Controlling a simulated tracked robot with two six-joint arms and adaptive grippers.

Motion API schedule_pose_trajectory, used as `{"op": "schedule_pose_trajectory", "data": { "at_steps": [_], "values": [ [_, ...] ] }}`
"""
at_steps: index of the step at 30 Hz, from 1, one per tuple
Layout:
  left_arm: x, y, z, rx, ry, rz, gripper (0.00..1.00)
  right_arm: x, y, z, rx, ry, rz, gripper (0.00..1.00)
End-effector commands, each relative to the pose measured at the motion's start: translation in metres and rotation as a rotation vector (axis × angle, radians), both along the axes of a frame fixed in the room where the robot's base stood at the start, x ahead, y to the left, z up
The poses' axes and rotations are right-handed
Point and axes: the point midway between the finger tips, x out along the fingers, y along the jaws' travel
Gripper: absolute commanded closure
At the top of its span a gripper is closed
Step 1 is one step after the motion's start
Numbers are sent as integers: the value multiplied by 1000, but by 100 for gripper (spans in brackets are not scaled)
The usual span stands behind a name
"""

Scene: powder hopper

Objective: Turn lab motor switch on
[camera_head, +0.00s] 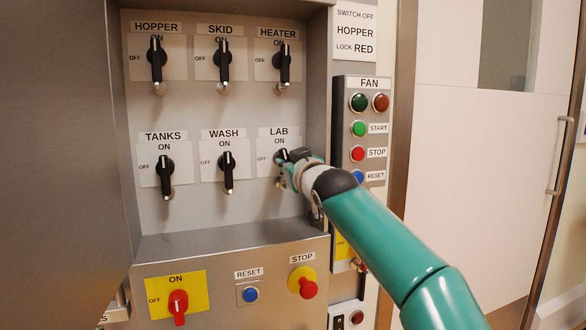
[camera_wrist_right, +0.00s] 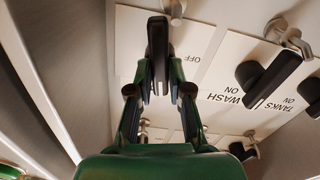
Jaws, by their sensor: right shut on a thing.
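The LAB switch (camera_head: 281,155) is a black lever knob on a white plate at the lower right of the switch panel. Its ON label is above and its OFF label to the left. My right gripper (camera_head: 290,166) is at this knob and hides most of its lever, so its exact angle is hard to tell. In the right wrist view, my right gripper (camera_wrist_right: 160,85) is shut on the black lever of the LAB switch (camera_wrist_right: 157,42). My left gripper is not in view.
The WASH switch (camera_head: 227,172) and TANKS switch (camera_head: 165,177) sit to the left, levers pointing down. The HEATER switch (camera_head: 283,66) is above. The FAN box (camera_head: 361,130) with coloured buttons is close on the right. A steel ledge (camera_head: 225,238) lies below.

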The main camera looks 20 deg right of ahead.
Motion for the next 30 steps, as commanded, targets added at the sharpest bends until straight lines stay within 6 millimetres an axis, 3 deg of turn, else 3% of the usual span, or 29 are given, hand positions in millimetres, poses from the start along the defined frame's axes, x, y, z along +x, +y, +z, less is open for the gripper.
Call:
{"op": "schedule_pose_trajectory", "data": {
  "at_steps": [1, 12, 29, 30],
  "values": [
    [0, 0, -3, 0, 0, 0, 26, 2, 3, -7, 36, 15, 3, 100],
    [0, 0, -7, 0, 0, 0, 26, 2, 3, -7, 228, 23, 2, 100],
    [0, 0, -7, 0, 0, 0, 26, 2, 2, -6, 268, 23, 1, 100],
    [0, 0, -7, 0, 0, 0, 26, 2, 2, -6, 267, 23, 0, 78]
  ]
}}
